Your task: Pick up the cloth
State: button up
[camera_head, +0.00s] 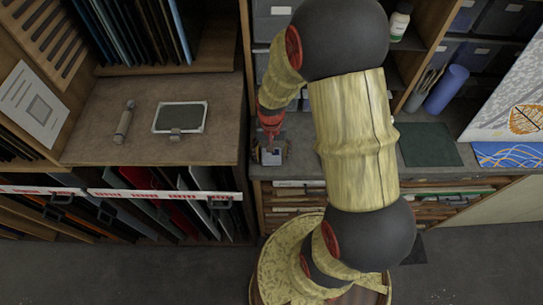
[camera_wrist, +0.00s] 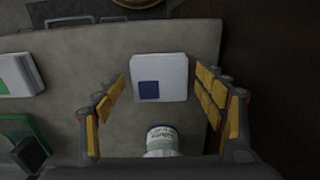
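My gripper (camera_wrist: 160,84) is open, with its yellow-padded fingers spread wide apart. A flat white square with a dark blue patch (camera_wrist: 165,70) shows between the fingers in the wrist view; it may be the cloth, but I cannot tell its material. No finger visibly touches it, and the height gap is unclear. In the head view my gripper (camera_head: 270,148) points down over the grey worktop, and a small pale item (camera_head: 271,158) shows at its tips. A dark green flat sheet (camera_head: 430,145) lies to the right on the same worktop; whether it is cloth is unclear.
A white-topped bottle or jar (camera_wrist: 161,138) stands near my gripper's palm. A white and green item (camera_wrist: 16,75) lies left. A framed panel (camera_head: 180,117) and a small tool (camera_head: 124,121) lie on the left bench. A blue roll (camera_head: 446,88) stands behind the green sheet.

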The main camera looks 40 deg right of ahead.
jog(key=c, duration=1)
jog(key=shift+c, duration=0.2)
jog(key=shift+r, duration=0.1)
jog(key=shift+r, duration=0.55)
jog(key=s+a+r, duration=0.1)
jog(key=s+r, duration=1)
jog(key=s, duration=0.3)
jog(key=shift+r+p, duration=0.35)
jog(key=shift+r, duration=0.05)
jog(key=shift+a, duration=0.1)
